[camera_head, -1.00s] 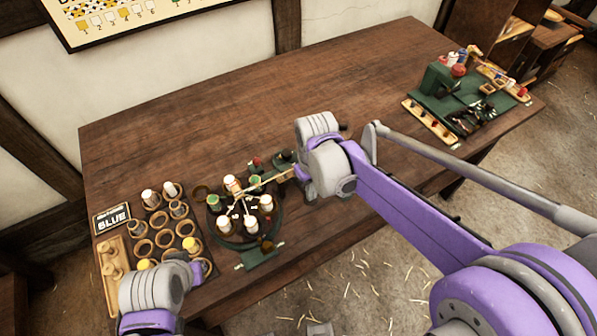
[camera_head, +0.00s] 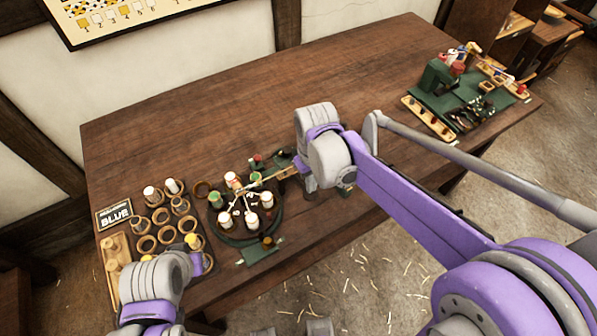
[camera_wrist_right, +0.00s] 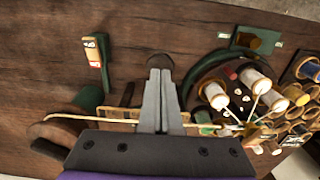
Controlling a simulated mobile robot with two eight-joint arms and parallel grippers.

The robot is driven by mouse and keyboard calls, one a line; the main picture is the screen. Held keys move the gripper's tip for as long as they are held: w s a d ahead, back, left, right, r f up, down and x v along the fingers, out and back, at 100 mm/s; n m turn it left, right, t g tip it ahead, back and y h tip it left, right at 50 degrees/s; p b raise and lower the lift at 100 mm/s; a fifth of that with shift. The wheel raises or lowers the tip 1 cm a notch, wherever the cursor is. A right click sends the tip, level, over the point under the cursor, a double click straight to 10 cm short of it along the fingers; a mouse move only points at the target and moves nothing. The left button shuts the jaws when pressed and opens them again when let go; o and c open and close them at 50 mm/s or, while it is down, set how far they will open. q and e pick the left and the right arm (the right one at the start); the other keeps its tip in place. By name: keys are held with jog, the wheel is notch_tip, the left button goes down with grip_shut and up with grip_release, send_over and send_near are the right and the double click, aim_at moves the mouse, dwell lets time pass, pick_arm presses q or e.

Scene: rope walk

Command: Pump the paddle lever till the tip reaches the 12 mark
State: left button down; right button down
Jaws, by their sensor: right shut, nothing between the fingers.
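A pale cord (camera_wrist_right: 75,117) runs past a slotted wooden strip (camera_wrist_right: 122,114) towards the spools. No 12 mark is readable, and the cord's tip is not clear. My left wrist (camera_head: 150,278) is at lower left; its fingers are hidden.
A round dark spool stand (camera_head: 240,237) holds white and green spools beside a rack of wooden rings (camera_head: 147,243). A small green block with a red-and-white label (camera_wrist_right: 95,55) stands near the right gripper. A green tool board (camera_head: 465,95) is at far right. The table's back middle is clear.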

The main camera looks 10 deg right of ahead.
aim_at(311, 195)
pick_arm(q)
jog(key=shift+f, duration=0.1)
pick_arm(e)
jog(key=shift+f, duration=0.1)
